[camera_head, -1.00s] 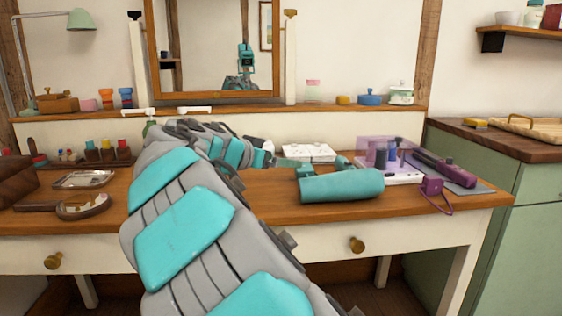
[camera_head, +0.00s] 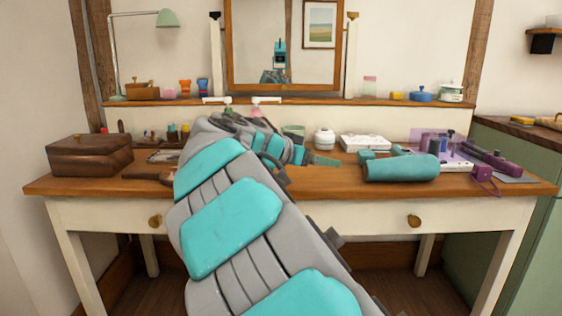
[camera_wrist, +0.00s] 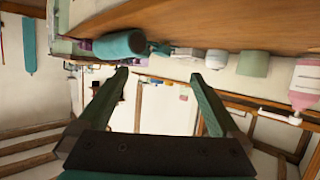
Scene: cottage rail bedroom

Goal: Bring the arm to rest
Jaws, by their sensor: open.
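My arm reaches over the wooden dressing table (camera_head: 330,186), bent, with its wrist turned to the right. My gripper (camera_wrist: 160,75) is open in the wrist view, its two dark green fingers wide apart with nothing between them. In the head view only a small part of my gripper (camera_head: 323,160) shows, above the tabletop and left of a teal hair dryer (camera_head: 400,167). The hair dryer also shows in the wrist view (camera_wrist: 120,46), beyond the left fingertip. The wrist view is upside down, with the tabletop along its top.
A white box (camera_head: 366,143), a white jar (camera_head: 324,139) and a wooden box (camera_head: 90,156) stand on the table. A clear purple organiser (camera_head: 431,140) is at the right. A mirror (camera_head: 260,45) and a shelf with small pots rise behind. Floor below the table looks clear.

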